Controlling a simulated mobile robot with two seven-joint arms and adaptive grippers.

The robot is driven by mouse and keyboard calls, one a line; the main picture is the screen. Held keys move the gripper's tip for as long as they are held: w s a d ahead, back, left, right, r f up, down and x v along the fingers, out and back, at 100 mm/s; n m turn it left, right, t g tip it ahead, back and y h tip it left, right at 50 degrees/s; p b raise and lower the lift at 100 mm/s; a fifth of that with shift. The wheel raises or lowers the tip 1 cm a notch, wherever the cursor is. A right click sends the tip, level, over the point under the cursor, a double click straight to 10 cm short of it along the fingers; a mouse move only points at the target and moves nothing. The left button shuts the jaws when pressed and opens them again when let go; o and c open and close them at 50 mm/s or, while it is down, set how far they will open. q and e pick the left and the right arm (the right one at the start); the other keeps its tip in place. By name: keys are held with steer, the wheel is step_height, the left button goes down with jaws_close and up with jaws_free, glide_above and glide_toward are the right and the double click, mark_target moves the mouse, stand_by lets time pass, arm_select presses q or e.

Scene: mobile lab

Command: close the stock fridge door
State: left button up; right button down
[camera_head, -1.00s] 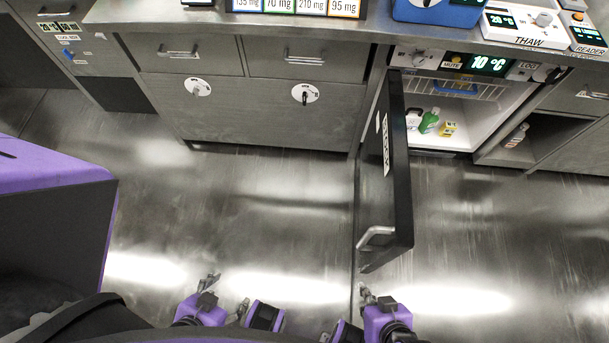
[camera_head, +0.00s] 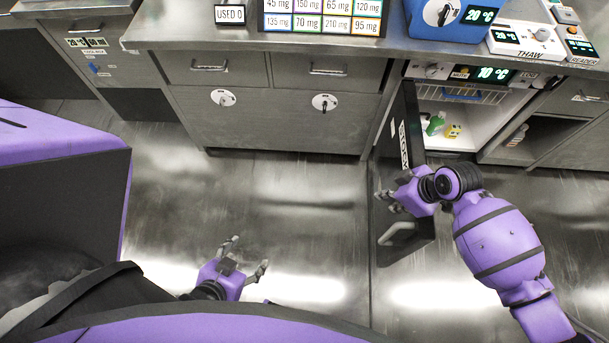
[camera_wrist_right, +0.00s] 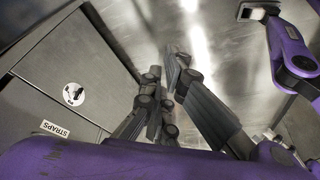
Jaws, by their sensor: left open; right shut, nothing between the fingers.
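The stock fridge (camera_head: 470,115) stands under the counter at the right in the head view. Its dark door (camera_head: 412,235) is swung wide open toward me, with a pale handle (camera_head: 398,232) near its free end. My right gripper (camera_head: 386,201) is shut and empty; its arm reaches across the door from the right. Its fingers overlap the door's left side in the picture, and I cannot tell whether they touch it. The right gripper's dark fingers also show in the wrist view (camera_wrist_right: 172,90). My left gripper (camera_head: 248,256) is open and empty over the floor, left of the door.
A green bottle (camera_head: 435,124) and a yellow item (camera_head: 453,131) stand inside the fridge. Drawers and cabinets (camera_head: 280,120) line the left of the door under the counter (camera_head: 330,38). The floor (camera_head: 290,220) between the cabinets and my left gripper is clear.

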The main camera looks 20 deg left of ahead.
step_height(320, 180, down, 6)
steer(key=d, duration=0.1)
steer(key=shift+s+d+f, duration=0.15)
steer(key=shift+s+d, duration=0.05)
steer(key=shift+d, duration=0.15)
